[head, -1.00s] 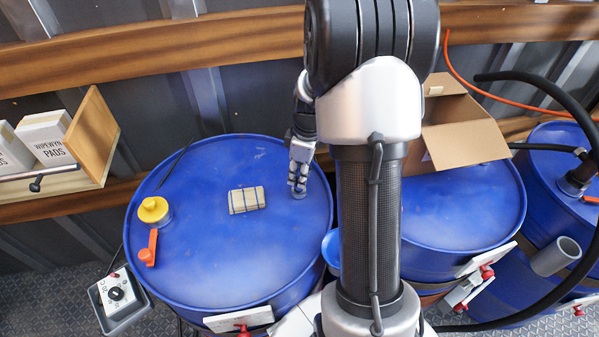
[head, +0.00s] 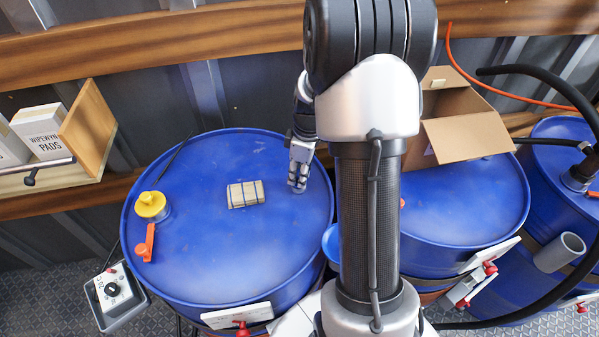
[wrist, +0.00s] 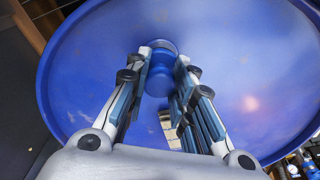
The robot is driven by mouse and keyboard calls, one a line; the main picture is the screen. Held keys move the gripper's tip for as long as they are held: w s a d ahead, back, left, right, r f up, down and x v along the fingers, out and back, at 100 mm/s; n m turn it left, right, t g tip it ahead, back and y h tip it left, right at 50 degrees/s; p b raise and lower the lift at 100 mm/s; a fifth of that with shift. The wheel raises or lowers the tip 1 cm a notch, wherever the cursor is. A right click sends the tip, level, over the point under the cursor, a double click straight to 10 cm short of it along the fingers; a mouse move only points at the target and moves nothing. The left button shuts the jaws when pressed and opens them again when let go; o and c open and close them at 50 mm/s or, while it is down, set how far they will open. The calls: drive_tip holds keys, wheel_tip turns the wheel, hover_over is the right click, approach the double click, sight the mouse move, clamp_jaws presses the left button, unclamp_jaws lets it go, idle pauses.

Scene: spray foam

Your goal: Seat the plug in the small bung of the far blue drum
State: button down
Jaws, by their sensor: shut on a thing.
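The blue drum (head: 185,265) under my gripper stands at the left in the head view, and its lid fills most of the wrist view (wrist: 265,75). My gripper (head: 297,188) is at the right part of this lid, pointing down, with its fingertips close to the surface. In the wrist view my gripper (wrist: 160,78) is shut on the blue plug (wrist: 159,80), a short round piece between the fingers. A round rim shows at the plug's far end. The small bung is hidden under the fingers and plug, so I cannot tell how deep the plug sits.
On the same lid are a strapped wooden block (head: 245,194), a yellow cap (head: 151,205) and an orange-handled piece (head: 147,243). A second blue drum (head: 470,205) carries an open cardboard box (head: 465,135). A shelf box of pads (head: 42,132) is at the left; a black hose (head: 545,85) at the right.

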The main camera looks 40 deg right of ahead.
drive_tip(key=shift+f, duration=0.25)
drive_tip(key=c, duration=1.3)
unclamp_jaws()
drive_tip(key=shift+r, duration=0.15)
wheel_tip(320, 180, up, 12)
drive_tip(key=s, duration=0.1)
drive_tip(key=shift+d, duration=0.4)
